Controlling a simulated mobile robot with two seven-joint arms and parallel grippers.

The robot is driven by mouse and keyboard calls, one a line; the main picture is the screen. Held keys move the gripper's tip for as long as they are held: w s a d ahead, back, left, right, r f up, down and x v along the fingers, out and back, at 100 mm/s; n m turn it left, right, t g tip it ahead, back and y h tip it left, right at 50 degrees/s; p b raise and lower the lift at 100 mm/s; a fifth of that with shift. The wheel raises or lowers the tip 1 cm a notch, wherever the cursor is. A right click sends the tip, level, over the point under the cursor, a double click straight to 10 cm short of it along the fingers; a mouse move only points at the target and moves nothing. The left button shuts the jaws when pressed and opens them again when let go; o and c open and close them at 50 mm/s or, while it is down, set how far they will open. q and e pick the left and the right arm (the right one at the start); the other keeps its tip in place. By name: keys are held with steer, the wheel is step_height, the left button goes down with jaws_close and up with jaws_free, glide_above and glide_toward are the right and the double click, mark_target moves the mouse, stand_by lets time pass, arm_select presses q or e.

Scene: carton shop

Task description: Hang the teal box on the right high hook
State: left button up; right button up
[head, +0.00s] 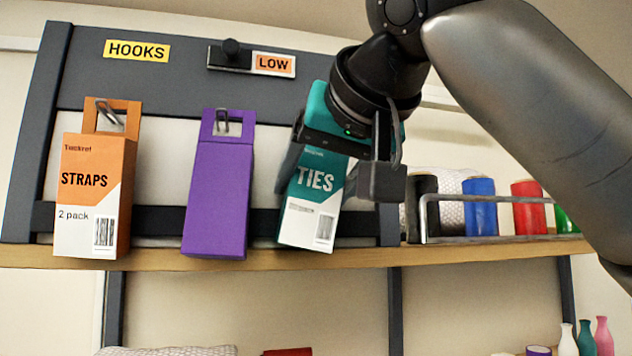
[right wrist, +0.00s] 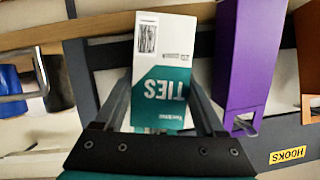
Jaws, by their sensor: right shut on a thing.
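The teal box (head: 313,205), marked TIES with a white lower part, is nearly upright and slightly tilted in front of the hook rack (head: 182,70). My right gripper (head: 338,165) is shut on its upper part. In the right wrist view the box (right wrist: 163,75) lies between the two fingers of the gripper (right wrist: 158,95). The top of the box is mostly covered by my wrist. No right high hook can be made out; that area is behind the box and gripper. My left gripper is not in view.
An orange STRAPS box (head: 90,185) and a purple box (head: 218,195) hang on hooks left of the teal box. A black knob (head: 231,52) sits beside a LOW label (head: 273,64). Below runs a wooden shelf edge (head: 190,262). Coloured cylinders (head: 481,205) stand behind a rail at right.

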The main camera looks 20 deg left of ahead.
steer(key=shift+f, duration=0.15)
steer(key=o, duration=1.4)
steer(key=shift+a, duration=0.1)
